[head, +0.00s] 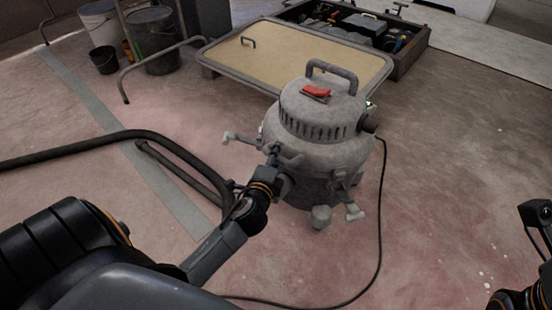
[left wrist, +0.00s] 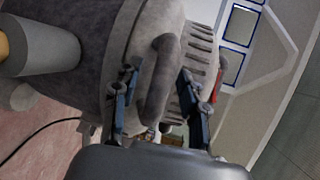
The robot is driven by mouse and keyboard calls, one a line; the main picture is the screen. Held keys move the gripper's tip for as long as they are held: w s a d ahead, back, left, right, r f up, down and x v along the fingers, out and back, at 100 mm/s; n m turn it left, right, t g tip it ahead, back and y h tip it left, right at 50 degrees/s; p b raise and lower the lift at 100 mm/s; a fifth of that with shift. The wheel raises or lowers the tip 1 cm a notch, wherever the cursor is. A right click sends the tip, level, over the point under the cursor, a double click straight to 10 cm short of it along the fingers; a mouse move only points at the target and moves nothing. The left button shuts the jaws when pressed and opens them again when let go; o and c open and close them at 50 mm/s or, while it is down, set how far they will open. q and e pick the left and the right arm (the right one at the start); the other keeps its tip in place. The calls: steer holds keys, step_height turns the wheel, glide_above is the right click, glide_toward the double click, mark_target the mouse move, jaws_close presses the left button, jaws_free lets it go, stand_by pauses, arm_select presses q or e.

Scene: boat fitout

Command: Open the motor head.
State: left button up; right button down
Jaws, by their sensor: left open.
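The grey shop vacuum stands on the floor in the middle of the head view. Its motor head (head: 315,113) is seated on the drum (head: 345,160), with a band of vents, a red switch (head: 316,91) and a top handle (head: 332,68). My left gripper (head: 284,156) is at the near left side of the vacuum. In the left wrist view my left gripper (left wrist: 157,78) is open, its fingers either side of a curved grey bar (left wrist: 157,85) below the vents (left wrist: 197,60). I cannot tell whether they touch it. My right gripper is out of view; only arm parts show at the right edge.
A dark hose (head: 90,148) lies left of the vacuum and a thin cable (head: 381,225) curves along the floor at its right. A framed tan panel (head: 290,55), a tool box (head: 415,55) and buckets (head: 154,42) are behind. The right floor is clear.

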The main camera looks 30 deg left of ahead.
arm_select(q)
steer(key=shift+w, duration=0.1)
jaws_close()
steer(key=shift+r, duration=0.1)
stand_by(0.3)
